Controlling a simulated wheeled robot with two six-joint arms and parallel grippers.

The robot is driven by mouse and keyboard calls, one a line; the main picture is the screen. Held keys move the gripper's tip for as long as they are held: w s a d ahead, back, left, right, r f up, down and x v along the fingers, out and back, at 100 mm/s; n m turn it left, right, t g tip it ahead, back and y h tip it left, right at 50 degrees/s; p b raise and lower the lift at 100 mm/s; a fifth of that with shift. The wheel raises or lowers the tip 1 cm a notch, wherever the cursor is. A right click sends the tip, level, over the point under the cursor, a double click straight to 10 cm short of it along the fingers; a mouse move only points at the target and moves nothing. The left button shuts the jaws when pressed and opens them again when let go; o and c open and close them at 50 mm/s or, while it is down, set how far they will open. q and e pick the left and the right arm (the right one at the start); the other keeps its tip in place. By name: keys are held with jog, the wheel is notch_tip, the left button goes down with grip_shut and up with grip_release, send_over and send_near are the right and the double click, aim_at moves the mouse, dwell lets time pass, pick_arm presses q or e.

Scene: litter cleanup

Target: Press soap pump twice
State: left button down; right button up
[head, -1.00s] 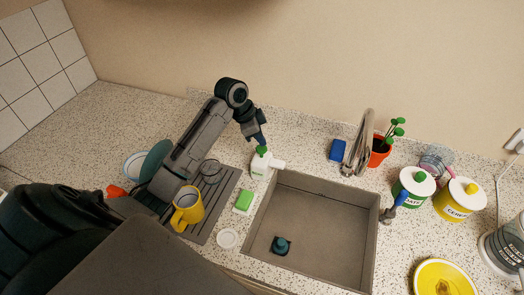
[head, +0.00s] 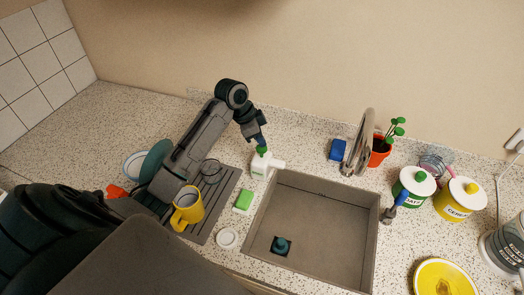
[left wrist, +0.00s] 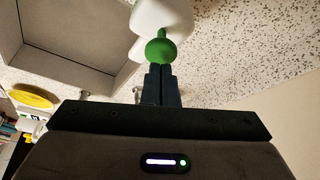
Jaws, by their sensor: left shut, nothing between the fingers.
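The soap pump is a white bottle (head: 260,167) with a green pump head (head: 262,150), standing upright on the counter at the sink's back left corner. My left gripper (head: 261,142) is shut and empty, its fingertips pointing down right at the green head. In the left wrist view the shut fingers (left wrist: 158,85) reach up to the green head (left wrist: 160,51), with the white bottle (left wrist: 160,16) behind it. Whether they touch or press it I cannot tell. My right gripper is not in view.
The sink (head: 318,225) lies right of the bottle, with a faucet (head: 359,145) behind it. A green sponge (head: 244,199) lies in front of the bottle. A yellow mug (head: 187,207) stands on the drying rack (head: 222,196) below my left arm. Canisters (head: 457,202) stand at the right.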

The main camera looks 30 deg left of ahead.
pick_arm(q)
jog(key=shift+f+b, duration=0.4)
jog(key=shift+f, duration=0.9)
jog(key=shift+r, duration=0.1)
jog(key=shift+r+p, duration=1.25)
jog(key=shift+r, duration=0.2)
jog(key=shift+f, duration=0.15)
